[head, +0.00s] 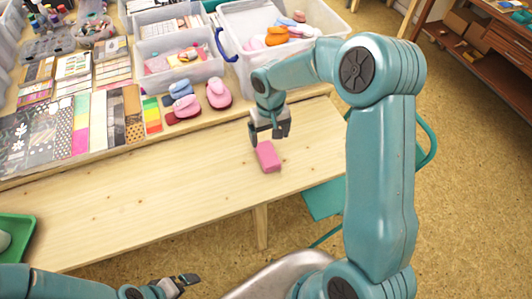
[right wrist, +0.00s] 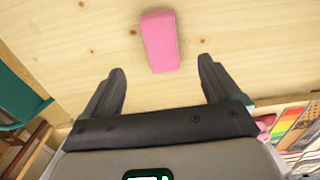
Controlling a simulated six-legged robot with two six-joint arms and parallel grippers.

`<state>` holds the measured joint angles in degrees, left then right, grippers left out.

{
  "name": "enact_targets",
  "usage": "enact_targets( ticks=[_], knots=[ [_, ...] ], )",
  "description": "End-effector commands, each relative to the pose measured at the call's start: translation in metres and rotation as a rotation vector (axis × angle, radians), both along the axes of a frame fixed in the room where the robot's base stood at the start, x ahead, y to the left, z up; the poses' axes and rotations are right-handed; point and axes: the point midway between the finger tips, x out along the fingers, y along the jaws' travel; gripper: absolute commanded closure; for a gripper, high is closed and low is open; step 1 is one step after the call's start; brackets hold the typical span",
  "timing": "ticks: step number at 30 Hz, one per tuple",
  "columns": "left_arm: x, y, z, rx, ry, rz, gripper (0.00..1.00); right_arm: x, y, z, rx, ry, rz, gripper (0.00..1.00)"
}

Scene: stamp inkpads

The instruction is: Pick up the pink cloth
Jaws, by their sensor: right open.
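The pink cloth (head: 268,157) is a small folded pink block lying on the bare wooden table, near its right end. In the right wrist view the cloth (right wrist: 160,40) lies beyond the fingertips, its near end roughly centred between them. My right gripper (head: 270,136) is open and empty, just above and behind the cloth in the head view; I cannot see it touching. Its two dark fingers (right wrist: 161,68) are spread wide in the wrist view. My left gripper (head: 184,282) is low at the bottom edge, away from the cloth; its opening is unclear.
The wooden table (head: 150,215) is clear around the cloth. Pink stamps (head: 218,95), inkpads, patterned cards (head: 60,130) and clear bins (head: 180,60) crowd the back shelf. A green tray (head: 16,238) is at the left front. A teal chair (head: 322,200) stands beside the table's right end.

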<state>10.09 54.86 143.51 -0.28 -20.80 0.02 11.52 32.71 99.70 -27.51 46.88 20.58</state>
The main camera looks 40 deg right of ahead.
Motion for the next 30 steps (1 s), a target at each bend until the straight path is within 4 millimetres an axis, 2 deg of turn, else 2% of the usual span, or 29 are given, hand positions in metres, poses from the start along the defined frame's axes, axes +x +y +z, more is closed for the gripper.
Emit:
enact_targets(
  ticks=[3,6,14,21,24,30],
  knots=[
    [0.0,0.0,0.002,0.0,0.0,0.0,0.0,-0.003,-0.001,-0.028,0.001,0.006,-0.001,0.1],
    [0.0,0.0,0.003,0.0,0.0,0.0,0.0,-0.003,-0.001,-0.046,0.002,0.003,0.001,0.1],
    [0.0,0.0,0.007,0.0,0.0,0.0,0.0,-0.002,-0.001,-0.068,0.002,0.003,0.001,0.1],
    [0.0,0.0,0.014,0.0,0.0,0.0,0.0,-0.001,0.001,-0.106,0.001,0.002,-0.001,0.1],
    [0.0,0.0,0.014,0.0,0.0,0.0,0.0,0.0,0.002,-0.112,0.001,0.0,0.001,0.1],
    [0.0,0.0,0.014,0.0,0.0,0.0,0.0,0.001,0.002,-0.113,0.001,-0.001,0.0,0.1]
  ],
)
